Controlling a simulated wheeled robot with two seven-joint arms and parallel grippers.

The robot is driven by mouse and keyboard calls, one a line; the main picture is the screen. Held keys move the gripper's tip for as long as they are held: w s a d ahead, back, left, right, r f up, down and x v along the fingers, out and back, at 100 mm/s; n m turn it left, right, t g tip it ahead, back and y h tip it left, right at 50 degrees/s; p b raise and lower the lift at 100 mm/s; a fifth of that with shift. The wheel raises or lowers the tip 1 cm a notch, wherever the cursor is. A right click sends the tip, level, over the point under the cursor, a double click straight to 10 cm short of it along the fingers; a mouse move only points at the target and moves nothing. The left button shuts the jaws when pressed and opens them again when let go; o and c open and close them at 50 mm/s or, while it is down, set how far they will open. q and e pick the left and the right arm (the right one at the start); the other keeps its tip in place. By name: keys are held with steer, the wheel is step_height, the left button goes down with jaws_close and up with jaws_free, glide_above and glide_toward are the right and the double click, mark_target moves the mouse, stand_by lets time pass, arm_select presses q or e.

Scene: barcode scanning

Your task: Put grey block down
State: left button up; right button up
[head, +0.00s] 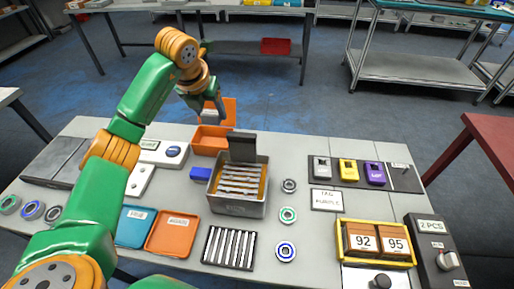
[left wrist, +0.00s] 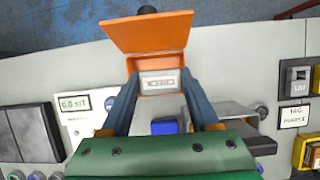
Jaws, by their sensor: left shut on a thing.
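My left gripper (head: 212,108) is shut on a small grey block (left wrist: 163,83), which shows between the fingertips (left wrist: 163,90) in the left wrist view. The block has a pale face with dark marks. In the head view the gripper hangs over the back of the table at the orange box (head: 208,141), whose lid stands open. In the left wrist view the block overlaps the near part of the orange box (left wrist: 160,63); I cannot tell whether it touches it. My right gripper is not in view.
A metal bin (head: 240,208) with several strips and a dark upright plate (head: 242,147) stands right of the orange box. A blue block (head: 200,174) lies beside it. Blue (head: 134,226) and orange (head: 171,233) trays lie in front. A yellow rack (head: 376,243) is at right.

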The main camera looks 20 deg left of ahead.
mark_target(216, 144)
arm_select(q)
steer(key=f, duration=0.6)
steer(key=a+f+p, duration=0.1)
steer(key=f, duration=0.3)
steer(key=shift+s, duration=0.15)
steer(key=shift+f, duration=0.1)
steer(key=o, duration=1.2)
steer(key=shift+c, duration=0.2)
steer(key=v, duration=1.2)
steer(key=shift+b, duration=0.3)
steer(key=shift+a, duration=0.1)
